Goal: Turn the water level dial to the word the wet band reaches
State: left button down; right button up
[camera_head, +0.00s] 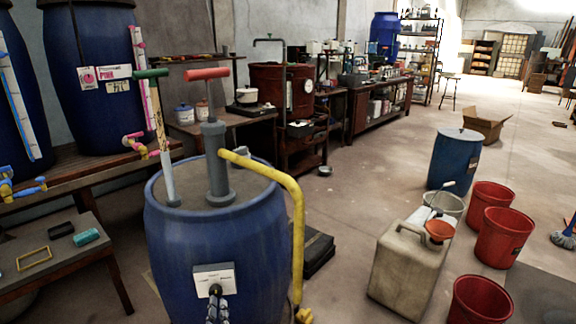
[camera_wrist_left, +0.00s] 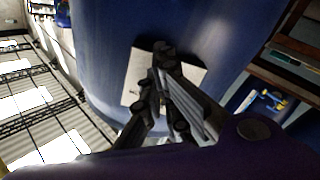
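A blue vat (camera_head: 175,245) stands in front of me, with a white dial plate (camera_head: 203,273) on its near side. A small dark water level dial (camera_head: 215,289) sits on the plate; its words are too small to read. My left gripper (camera_head: 217,299) is at the plate, its fingers close together at the dial and mostly hiding it. In the left wrist view the fingertips (camera_wrist_left: 165,55) overlap the plate (camera_wrist_left: 195,73). A pale stick with a green handle (camera_head: 166,150) stands tilted in the vat's top; I cannot make out a wet band. My right gripper is not in view.
A red-handled grey pump (camera_head: 215,160) and a yellow pipe (camera_head: 292,195) rise from the vat. A beige canister (camera_head: 405,270) and red buckets (camera_head: 490,205) stand on the right. A wooden bench (camera_head: 60,245) is on the left. Open floor lies beyond the vat.

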pick_arm(q)
jog(key=shift+w+d+r+t, duration=0.3)
jog(key=shift+w+d+r, duration=0.15)
jog(key=shift+r, duration=0.25)
jog(key=shift+s+d+f, duration=0.1)
jog(key=shift+d+f, duration=0.05)
jog(key=shift+f, duration=0.15)
jog(key=s, duration=0.2)
jog(key=s+p, duration=0.1)
jog(key=s, duration=0.1)
jog(key=s+p, duration=0.1)
jog(key=shift+s+d+f, duration=0.4)
